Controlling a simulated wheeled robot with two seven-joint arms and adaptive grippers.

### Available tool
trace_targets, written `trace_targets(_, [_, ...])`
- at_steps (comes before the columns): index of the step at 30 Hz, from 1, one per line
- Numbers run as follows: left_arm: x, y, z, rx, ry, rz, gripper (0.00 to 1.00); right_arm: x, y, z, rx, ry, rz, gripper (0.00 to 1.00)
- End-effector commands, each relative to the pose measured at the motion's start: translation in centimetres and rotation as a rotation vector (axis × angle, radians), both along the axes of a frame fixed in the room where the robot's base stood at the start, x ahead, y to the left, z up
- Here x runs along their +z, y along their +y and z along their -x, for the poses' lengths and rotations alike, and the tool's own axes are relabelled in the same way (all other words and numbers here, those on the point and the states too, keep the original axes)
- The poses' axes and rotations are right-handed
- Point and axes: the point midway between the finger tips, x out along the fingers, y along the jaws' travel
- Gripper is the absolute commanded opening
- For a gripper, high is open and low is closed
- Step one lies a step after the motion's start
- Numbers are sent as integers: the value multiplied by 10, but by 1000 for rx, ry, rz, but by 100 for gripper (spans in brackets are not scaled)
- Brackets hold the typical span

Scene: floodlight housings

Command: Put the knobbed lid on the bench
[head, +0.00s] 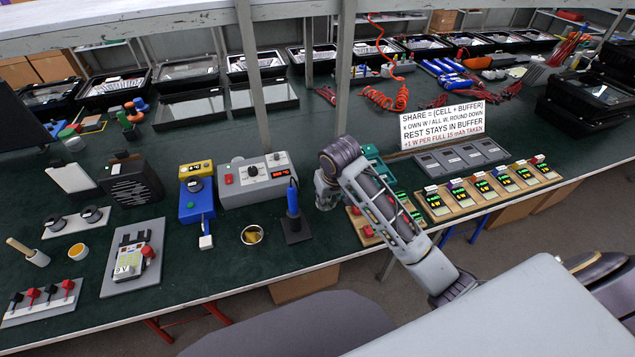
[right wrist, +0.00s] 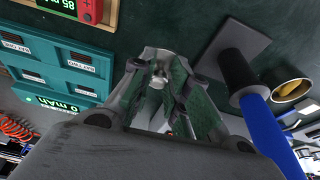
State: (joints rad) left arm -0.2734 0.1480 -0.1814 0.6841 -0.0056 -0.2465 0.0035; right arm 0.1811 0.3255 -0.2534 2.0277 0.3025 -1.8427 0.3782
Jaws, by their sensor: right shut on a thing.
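My right gripper (head: 328,192) is low over the green bench (head: 290,255), between the blue-handled tool in its dark stand (head: 293,215) and the teal unit (head: 376,165). In the right wrist view the gripper (right wrist: 160,85) points at the bench, its fingers closed around a small pale knob (right wrist: 158,80). I take this knob to be part of the knobbed lid; the rest of the lid is hidden by the fingers. I cannot tell whether it touches the bench. My left gripper is out of view.
The teal unit with labelled bays (right wrist: 72,70) is close to the left in the right wrist view. The blue-handled tool (right wrist: 265,115) and a round cup (right wrist: 291,90) are to the right. A grey power box (head: 253,179) stands behind. Bare bench lies in front of the gripper.

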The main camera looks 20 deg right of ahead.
Motion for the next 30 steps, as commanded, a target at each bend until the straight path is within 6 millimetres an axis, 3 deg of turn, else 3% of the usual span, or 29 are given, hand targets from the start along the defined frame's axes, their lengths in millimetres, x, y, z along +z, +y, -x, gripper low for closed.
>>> trace_targets(16, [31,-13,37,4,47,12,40,103,-55,-52,26,-1,6,0])
trace_targets(22, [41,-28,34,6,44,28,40,118,-72,-60,57,3,6,0])
trace_targets(30, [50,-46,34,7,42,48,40,121,-87,-63,106,5,6,0])
